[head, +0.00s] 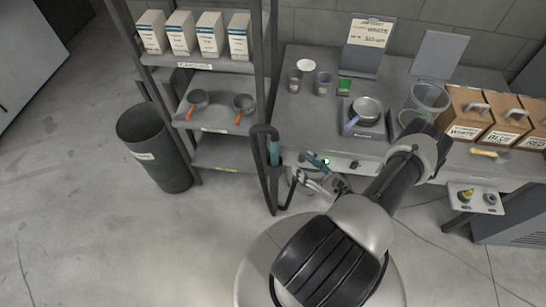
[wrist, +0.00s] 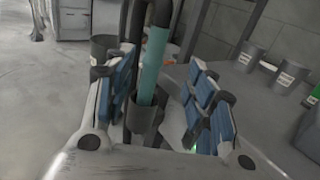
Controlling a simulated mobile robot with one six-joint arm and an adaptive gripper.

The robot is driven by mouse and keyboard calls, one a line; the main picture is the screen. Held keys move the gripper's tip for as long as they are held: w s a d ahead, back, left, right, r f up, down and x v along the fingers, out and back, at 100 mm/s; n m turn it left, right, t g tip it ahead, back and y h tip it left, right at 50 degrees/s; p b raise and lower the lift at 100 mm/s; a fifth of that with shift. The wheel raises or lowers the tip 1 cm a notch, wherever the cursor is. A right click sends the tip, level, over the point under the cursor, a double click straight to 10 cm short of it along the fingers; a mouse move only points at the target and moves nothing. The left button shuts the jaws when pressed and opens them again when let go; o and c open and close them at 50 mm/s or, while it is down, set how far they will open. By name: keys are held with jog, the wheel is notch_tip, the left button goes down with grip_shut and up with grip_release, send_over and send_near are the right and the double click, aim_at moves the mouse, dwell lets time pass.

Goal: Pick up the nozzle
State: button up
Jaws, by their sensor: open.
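The nozzle appears to be the teal-handled piece (head: 274,152) on a dark hose, upright at the right side of the shelf rack. In the wrist view the teal handle (wrist: 153,65) stands in a dark cup-shaped holder (wrist: 143,118), which hides its lower end. My gripper (head: 308,167) is just right of it in the head view, at the table's front edge. In the wrist view my gripper (wrist: 160,92) is open, with blue pads on either side of the handle in the picture. The handle looks to be beyond the fingertips, and I see no contact.
A shelf rack (head: 222,67) with white boxes and two pans stands left of the nozzle. A dark bin (head: 155,148) is on the floor further left. The table (head: 300,122) holds cups, a pot on a scale and labelled boxes. The floor in front of the rack is clear.

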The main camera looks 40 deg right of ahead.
aim_at(278, 145)
jog(key=shift+w+a+b, duration=0.15)
jog(key=shift+w+a, duration=0.1)
jog(key=shift+w, duration=2.1)
jog(key=shift+w+a+b, duration=0.1)
jog(key=shift+w+a, duration=0.2)
jog(key=shift+w, duration=2.05)
jog(key=shift+w+a+b, duration=0.15)
jog(key=shift+w+a, duration=0.1)
jog(key=shift+w, duration=2.1)
jog(key=shift+c, duration=0.2)
grip_shut()
